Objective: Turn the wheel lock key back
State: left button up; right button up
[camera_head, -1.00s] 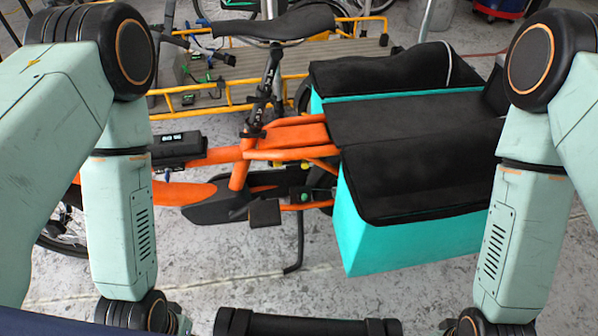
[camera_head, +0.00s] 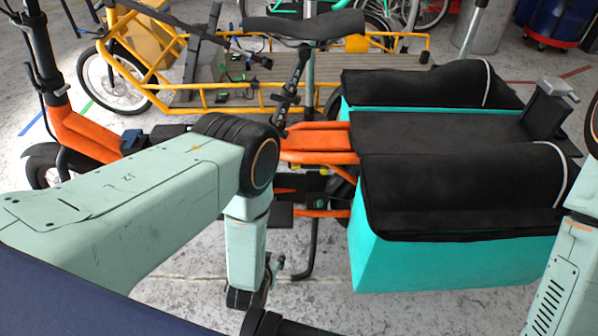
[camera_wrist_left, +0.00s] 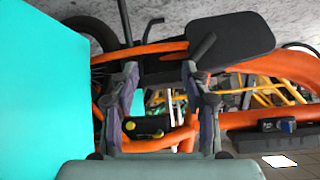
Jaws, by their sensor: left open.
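The cargo bike's orange frame (camera_head: 318,143) stands in front of me, with a dark part bearing small green and yellow spots (camera_head: 322,172) below it. In the left wrist view, a black part with yellow-green round bits (camera_wrist_left: 145,128) shows between the fingers; it may be the wheel lock. I cannot make out the key. My right gripper is out of view.
The turquoise cargo box (camera_head: 450,262) with black covers stands right of the frame and fills the left of the wrist view (camera_wrist_left: 45,80). A black kickstand (camera_head: 311,245) reaches the floor. A yellow cargo bike (camera_head: 215,108) stands behind.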

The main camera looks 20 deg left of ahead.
pick_arm(q)
jog(key=w+d+r+t, duration=0.2)
jog(key=w+t, duration=0.2)
jog(key=w, duration=0.4)
jog(key=n+t+y, duration=0.3)
jog(key=t+y, duration=0.1)
send_near(296, 163)
jog(key=b+x, duration=0.4)
jog(key=x, duration=0.4)
jog(key=shift+f, duration=0.15)
grip_shut()
